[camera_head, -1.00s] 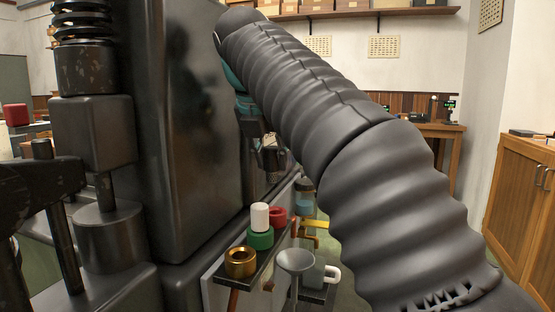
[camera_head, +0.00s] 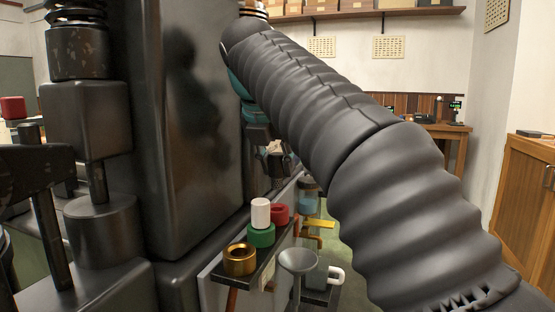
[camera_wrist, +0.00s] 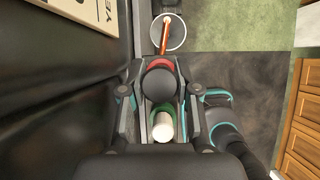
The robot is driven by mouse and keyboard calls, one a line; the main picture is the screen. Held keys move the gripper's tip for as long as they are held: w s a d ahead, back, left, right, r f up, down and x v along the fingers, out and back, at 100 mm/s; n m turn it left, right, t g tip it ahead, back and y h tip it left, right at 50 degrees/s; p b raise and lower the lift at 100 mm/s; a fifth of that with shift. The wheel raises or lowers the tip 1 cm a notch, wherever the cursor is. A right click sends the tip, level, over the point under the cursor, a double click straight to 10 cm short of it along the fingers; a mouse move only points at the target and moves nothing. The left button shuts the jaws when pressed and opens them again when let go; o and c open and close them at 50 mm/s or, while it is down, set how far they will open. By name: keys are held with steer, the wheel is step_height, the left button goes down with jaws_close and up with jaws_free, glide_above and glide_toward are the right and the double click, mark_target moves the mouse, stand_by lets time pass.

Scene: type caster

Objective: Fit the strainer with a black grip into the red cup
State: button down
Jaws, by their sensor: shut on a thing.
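My gripper (camera_head: 272,155) is shut on the strainer's round black grip (camera_wrist: 159,83), between the fingers in the wrist view. The strainer's lower part is mostly hidden beneath the grip, so I cannot tell its exact position. The red cup (camera_head: 280,211) stands on a small shelf beside the dark machine. In the head view my gripper is above and beyond it. In the wrist view the red cup (camera_wrist: 159,63) shows partly behind the black grip. I cannot tell whether the strainer touches it.
A green holder (camera_head: 261,236) with a white cylinder (camera_head: 261,211) stands next to the red cup, with a brass ring-shaped cup (camera_head: 240,259) nearer. A grey funnel (camera_head: 297,262) and a white-handled mug (camera_head: 320,276) are to the right. The tall dark machine (camera_head: 195,130) closes off the left.

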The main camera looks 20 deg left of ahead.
mark_target(275, 186)
steer(key=shift+f+b, duration=0.75)
steer(key=shift+f, duration=0.7)
steer(key=shift+p, duration=1.15)
stand_by(0.7)
steer(key=shift+f+b, duration=0.75)
steer(key=shift+f, duration=0.85)
stand_by(0.4)
steer(key=c, duration=0.8)
jaws_free()
steer(key=shift+o, duration=0.2)
steer(key=v, duration=1.2)
